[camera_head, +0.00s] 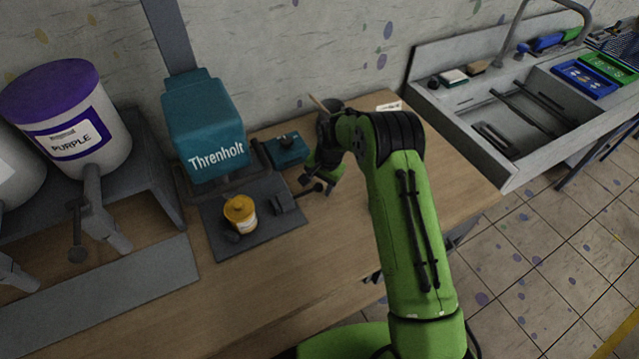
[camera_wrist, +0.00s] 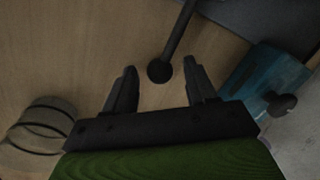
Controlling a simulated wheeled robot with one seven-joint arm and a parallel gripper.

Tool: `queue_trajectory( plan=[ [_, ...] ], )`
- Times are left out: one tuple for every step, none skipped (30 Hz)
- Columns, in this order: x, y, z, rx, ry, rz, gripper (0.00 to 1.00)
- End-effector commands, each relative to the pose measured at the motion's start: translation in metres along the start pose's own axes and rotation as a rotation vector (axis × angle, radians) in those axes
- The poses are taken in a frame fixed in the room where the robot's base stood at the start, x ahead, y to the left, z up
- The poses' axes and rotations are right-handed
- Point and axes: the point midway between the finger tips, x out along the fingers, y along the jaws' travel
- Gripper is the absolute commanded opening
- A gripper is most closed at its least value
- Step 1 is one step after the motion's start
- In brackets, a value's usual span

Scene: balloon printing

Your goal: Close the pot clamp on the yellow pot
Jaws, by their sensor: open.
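The yellow pot (camera_head: 240,212) stands upright on a dark base plate under the teal printing machine. The dark pot clamp (camera_head: 284,202) is beside it on the right, apart from the pot. Its lever (camera_head: 310,191) runs right to a ball knob (camera_head: 330,189). My gripper (camera_head: 320,178) is at the lever's knob end. In the wrist view, my gripper (camera_wrist: 159,64) is open, and the lever's round black knob (camera_wrist: 160,71) shows between its fingers, with clearance on both sides. Its rod (camera_wrist: 179,34) runs up out of frame.
The teal Threnholt machine (camera_head: 203,130) stands behind the pot. A teal box with a dark knob (camera_head: 287,150) is behind the clamp; it is close right of my fingers in the wrist view (camera_wrist: 262,85). The table front is clear.

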Motion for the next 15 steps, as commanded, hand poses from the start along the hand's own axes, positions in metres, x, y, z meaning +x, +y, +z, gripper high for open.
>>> queue_trajectory(
  plan=[
    [0.003,0.0,0.0001,0.0,0.0,0.0,0.56],
    [0.004,0.0,0.0002,0.0,0.0,0.0,0.56],
    [0.0046,0.0,0.0001,0.0,0.0,0.0,0.56],
    [0.0047,0.0,0.0001,0.0,0.0,0.0,0.56],
    [0.0047,-0.0001,0.0001,0.0,0.0,0.0,0.56],
    [0.0045,-0.0001,0.0001,0.0,0.0,0.0,0.56],
    [0.0044,-0.0001,0.0001,0.0,0.0,0.0,0.56],
    [0.0044,0.0,0.0001,0.0,0.0,0.0,0.56],
    [0.0043,0.0,0.0001,0.0,0.0,0.0,0.53],
    [0.0042,0.0,0.0001,0.0,0.0,0.0,0.48],
    [0.0042,0.0,0.0001,0.0,0.0,0.0,0.44],
    [0.0041,0.0,0.0001,0.0,0.0,0.0,0.38],
    [0.0041,0.0,0.0001,0.0,0.0,0.0,0.33],
    [0.0041,0.0,0.0001,0.0,0.0,0.0,0.29],
    [0.004,0.0,0.0,0.0,0.0,0.0,0.22]
  ],
)
